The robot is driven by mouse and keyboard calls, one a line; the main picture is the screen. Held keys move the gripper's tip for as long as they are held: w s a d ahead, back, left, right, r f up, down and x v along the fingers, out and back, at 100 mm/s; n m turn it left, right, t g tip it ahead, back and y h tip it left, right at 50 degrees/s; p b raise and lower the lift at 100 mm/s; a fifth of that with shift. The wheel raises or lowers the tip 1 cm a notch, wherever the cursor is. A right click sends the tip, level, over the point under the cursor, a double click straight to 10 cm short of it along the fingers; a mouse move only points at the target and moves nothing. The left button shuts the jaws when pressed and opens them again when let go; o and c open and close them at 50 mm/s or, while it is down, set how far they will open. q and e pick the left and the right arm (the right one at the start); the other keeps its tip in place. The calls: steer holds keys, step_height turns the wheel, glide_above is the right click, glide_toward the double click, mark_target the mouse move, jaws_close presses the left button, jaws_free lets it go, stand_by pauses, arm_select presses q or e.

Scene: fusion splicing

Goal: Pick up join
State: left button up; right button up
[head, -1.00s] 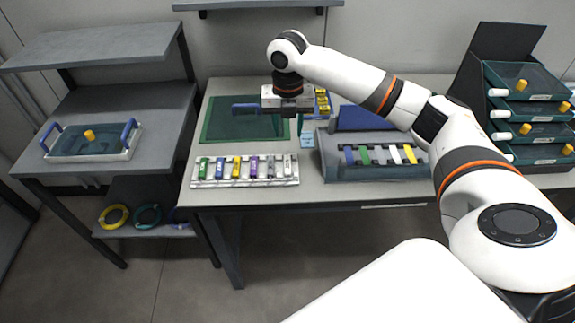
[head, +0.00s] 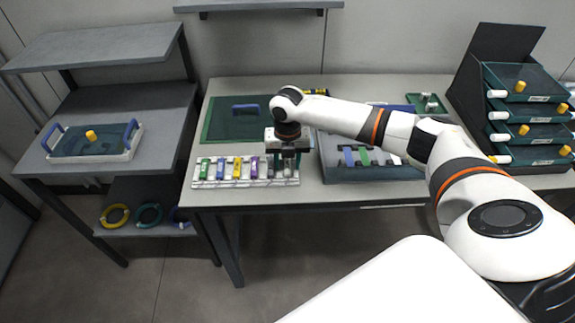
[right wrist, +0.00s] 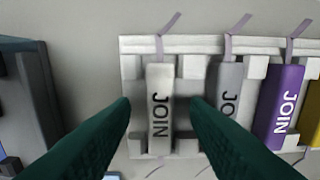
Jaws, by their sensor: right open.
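A white rack (head: 225,185) on the table holds a row of coloured join pieces: green (head: 204,169), dark (head: 221,169), yellow (head: 237,169) and purple (head: 254,168), with paler ones at the right end. In the right wrist view, a white join (right wrist: 159,115) stands at the row's end beside a grey join (right wrist: 227,90) and a purple join (right wrist: 282,100). My right gripper (right wrist: 160,102) is open, its dark green fingers to either side of the white join, apparently not touching it. In the head view the gripper (head: 290,168) hides the rack's right end. My left gripper is not in view.
A grey-blue bin (head: 375,176) with coloured pieces stands close to the right of the rack. A green mat (head: 228,125) lies behind it. A drawer stack (head: 525,115) stands far right. A side table with a handled tray (head: 125,157) is on the left.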

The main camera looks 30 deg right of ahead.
steer(key=shift+c, duration=0.5)
jaws_close()
